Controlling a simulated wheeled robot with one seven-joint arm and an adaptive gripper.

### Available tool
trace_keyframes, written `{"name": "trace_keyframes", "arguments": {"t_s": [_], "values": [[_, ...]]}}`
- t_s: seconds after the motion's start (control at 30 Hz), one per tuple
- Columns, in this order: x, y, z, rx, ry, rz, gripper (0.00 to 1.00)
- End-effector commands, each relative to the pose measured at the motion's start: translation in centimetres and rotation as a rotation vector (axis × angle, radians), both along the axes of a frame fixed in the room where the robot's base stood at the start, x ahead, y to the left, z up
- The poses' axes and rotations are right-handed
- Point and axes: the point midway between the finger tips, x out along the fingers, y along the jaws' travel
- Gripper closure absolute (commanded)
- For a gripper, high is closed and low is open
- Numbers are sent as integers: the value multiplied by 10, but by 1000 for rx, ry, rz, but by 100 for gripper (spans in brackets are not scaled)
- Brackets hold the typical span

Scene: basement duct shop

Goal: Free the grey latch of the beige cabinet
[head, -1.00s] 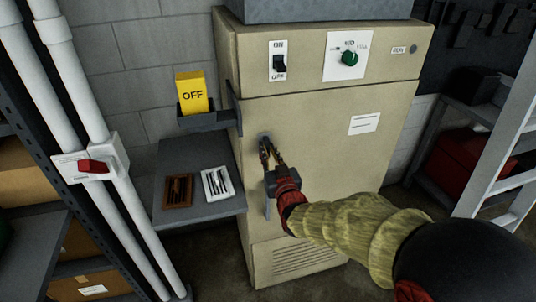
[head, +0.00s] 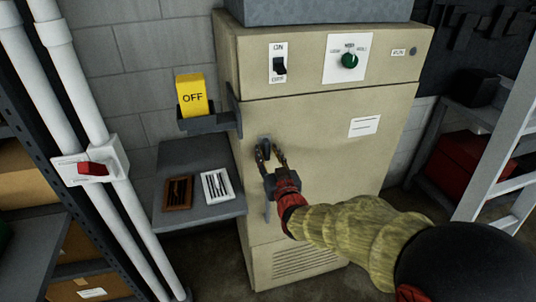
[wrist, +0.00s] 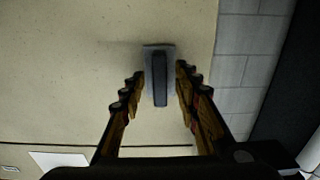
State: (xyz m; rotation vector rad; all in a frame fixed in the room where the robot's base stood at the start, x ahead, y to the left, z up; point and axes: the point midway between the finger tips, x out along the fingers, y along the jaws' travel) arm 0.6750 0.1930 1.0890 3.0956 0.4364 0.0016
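The beige cabinet (head: 320,140) stands in the middle of the head view with its door closed. The grey latch (wrist: 160,80) is a dark upright bar on a lighter plate near the door's edge; in the head view its plate (head: 264,139) shows just above my fingers. My gripper (head: 270,154) is open in front of the latch. In the wrist view one finger is on each side of the bar, with small gaps, so it is not gripped. How deep the fingertips reach around it I cannot tell. My fingers partly hide the latch in the head view.
The cabinet's top panel has an ON/OFF switch (head: 280,67) and a green knob (head: 349,61). A yellow OFF block (head: 192,97) sits in a holder at left, above a grey shelf (head: 215,214). White pipes with a red switch (head: 93,168) stand further left. A ladder (head: 500,170) is at right.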

Motion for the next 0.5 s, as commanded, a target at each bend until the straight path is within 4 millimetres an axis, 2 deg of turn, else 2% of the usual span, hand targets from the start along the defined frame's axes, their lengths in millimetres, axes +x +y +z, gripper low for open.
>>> {"name": "trace_keyframes", "arguments": {"t_s": [0.27,0.5], "values": [[-8,-2,1,0,-1,0,68],[-47,-13,1,0,-1,0,68]]}}
